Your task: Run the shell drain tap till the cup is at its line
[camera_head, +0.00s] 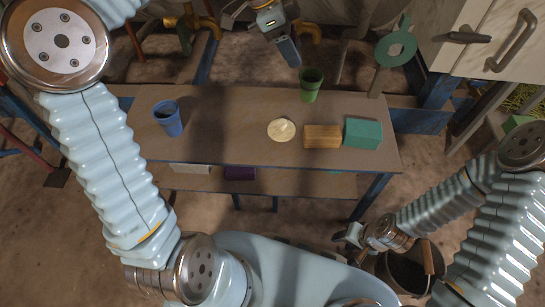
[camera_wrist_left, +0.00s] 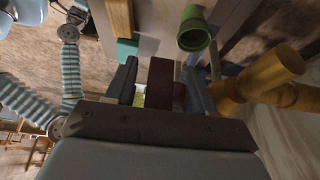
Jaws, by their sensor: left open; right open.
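A green cup (camera_head: 311,88) stands upright near the back edge of the bench; it also shows in the left wrist view (camera_wrist_left: 193,30). A blue cup (camera_head: 168,120) stands at the bench's left. I cannot see the level or a line in either cup. My left gripper (camera_head: 287,45) is above and behind the bench, near the green cup. In the left wrist view it is open, with a dark red block-like part (camera_wrist_left: 160,80) between its fingers; contact cannot be told. Whether this is the drain tap's handle is unclear. My right gripper (camera_head: 350,237) is open and empty in front of the bench's right end.
The bench (camera_head: 225,115) also holds a pale round disc (camera_head: 281,130), a wooden block (camera_head: 322,137) and a teal block (camera_head: 363,133). Brass pipework (camera_wrist_left: 260,80) is close beside my left gripper. A bucket (camera_head: 408,272) is at lower right.

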